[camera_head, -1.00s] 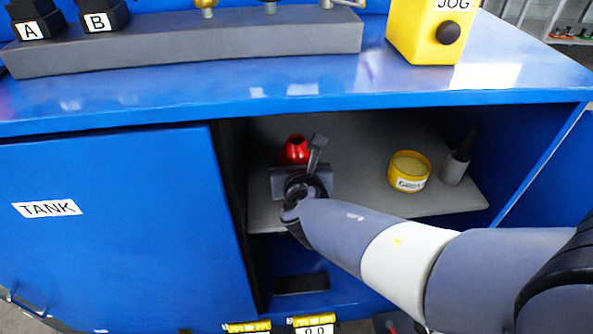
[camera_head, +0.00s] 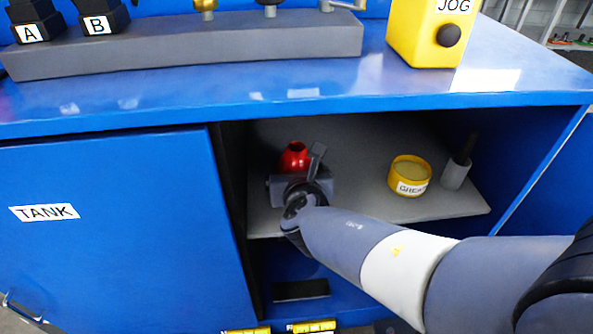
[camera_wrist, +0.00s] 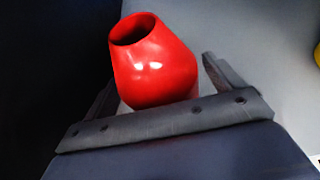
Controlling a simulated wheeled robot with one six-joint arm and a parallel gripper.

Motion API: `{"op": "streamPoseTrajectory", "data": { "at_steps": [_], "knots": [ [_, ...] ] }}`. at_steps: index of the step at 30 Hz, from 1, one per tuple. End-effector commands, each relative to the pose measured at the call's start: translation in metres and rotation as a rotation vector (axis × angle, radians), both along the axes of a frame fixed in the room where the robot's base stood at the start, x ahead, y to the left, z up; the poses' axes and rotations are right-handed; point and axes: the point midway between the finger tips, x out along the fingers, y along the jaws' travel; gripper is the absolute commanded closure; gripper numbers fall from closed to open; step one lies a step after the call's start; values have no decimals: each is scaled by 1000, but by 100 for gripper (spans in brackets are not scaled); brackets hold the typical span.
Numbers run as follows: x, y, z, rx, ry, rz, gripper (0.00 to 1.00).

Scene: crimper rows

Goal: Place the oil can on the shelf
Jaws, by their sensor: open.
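The red oil can (camera_head: 295,157) stands upright on the grey shelf (camera_head: 345,150) inside the blue cabinet, near the left side of the opening. It has an open round top and also shows in the wrist view (camera_wrist: 155,75). My gripper (camera_head: 298,182) is at the can, on its near side. In the wrist view my gripper (camera_wrist: 160,70) is open, with one finger on each side of the can and gaps showing beside it. The can's lower part is hidden behind the gripper body.
A yellow grease tin (camera_head: 410,176) and a grey holder with a dark handle (camera_head: 457,165) stand to the right on the shelf. The closed TANK door (camera_head: 120,220) borders the opening on the left. The blue countertop (camera_head: 250,95) overhangs above.

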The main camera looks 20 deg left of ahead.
Motion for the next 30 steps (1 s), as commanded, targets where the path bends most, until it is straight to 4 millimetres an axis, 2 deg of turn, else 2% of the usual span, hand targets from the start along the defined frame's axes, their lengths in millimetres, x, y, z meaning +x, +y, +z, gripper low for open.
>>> {"op": "streamPoseTrajectory", "data": {
  "at_steps": [3, 5, 15, 19, 24, 30],
  "knots": [
    [-1, 0, 6, 0, 0, 0, 11],
    [-9, -4, 10, 2, -1, 2, 11],
    [-66, -35, 39, 3, -1, 5, 11],
    [-83, -44, 46, 2, -1, 4, 11],
    [-95, -52, 49, 0, 0, 2, 11],
    [-97, -54, 49, 0, 0, -1, 11]
  ]
}}
